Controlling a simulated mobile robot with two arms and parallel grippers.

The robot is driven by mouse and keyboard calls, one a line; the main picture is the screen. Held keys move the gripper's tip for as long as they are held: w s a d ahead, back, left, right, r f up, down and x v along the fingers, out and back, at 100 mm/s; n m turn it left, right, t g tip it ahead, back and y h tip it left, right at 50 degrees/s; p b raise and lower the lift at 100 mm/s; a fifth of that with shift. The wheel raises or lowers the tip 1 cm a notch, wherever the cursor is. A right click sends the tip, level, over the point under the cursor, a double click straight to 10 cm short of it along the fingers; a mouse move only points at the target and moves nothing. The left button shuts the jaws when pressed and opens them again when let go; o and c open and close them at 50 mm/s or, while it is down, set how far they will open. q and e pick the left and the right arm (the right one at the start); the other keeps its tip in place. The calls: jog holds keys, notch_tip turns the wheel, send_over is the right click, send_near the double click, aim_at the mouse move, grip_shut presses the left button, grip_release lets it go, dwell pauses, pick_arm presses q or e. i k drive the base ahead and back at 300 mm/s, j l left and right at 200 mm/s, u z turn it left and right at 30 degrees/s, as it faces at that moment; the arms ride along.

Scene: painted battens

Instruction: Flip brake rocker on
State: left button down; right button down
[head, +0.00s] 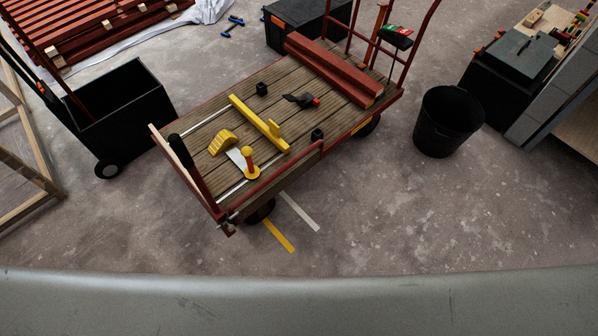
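A small black box with green and red patches on top (395,35) is fixed near the upright handle frame at the far right end of a flat cart (205,150). It looks like the brake rocker's housing, but it is too small to tell which way any rocker is tipped. The cart has a plank deck and a dark red frame. Neither of my grippers shows in the head view.
Dark red battens (335,70), a yellow bar (258,122) and small tools lie on the deck. A black bucket (447,120) stands right of the cart. A black bin (120,105) stands left. The floor in front is clear apart from yellow and white strips.

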aim_at(406, 32)
jog(key=i+l+u, duration=0.1)
jog(key=i+l, duration=0.15)
jog(key=i+l+u, duration=0.1)
jog(key=i+l, duration=0.15)
jog(key=l, duration=0.15)
jog(key=i+l, duration=0.25)
jog(key=i+l+u, duration=0.15)
jog(key=l, duration=0.3)
jog(key=i+l+u, duration=0.1)
jog(key=i+l, duration=0.25)
jog(key=i+l+u, duration=0.1)
jog(key=l, duration=0.3)
jog(key=i+l, duration=0.3)
jog(key=l+u, duration=0.05)
jog(key=l, duration=0.05)
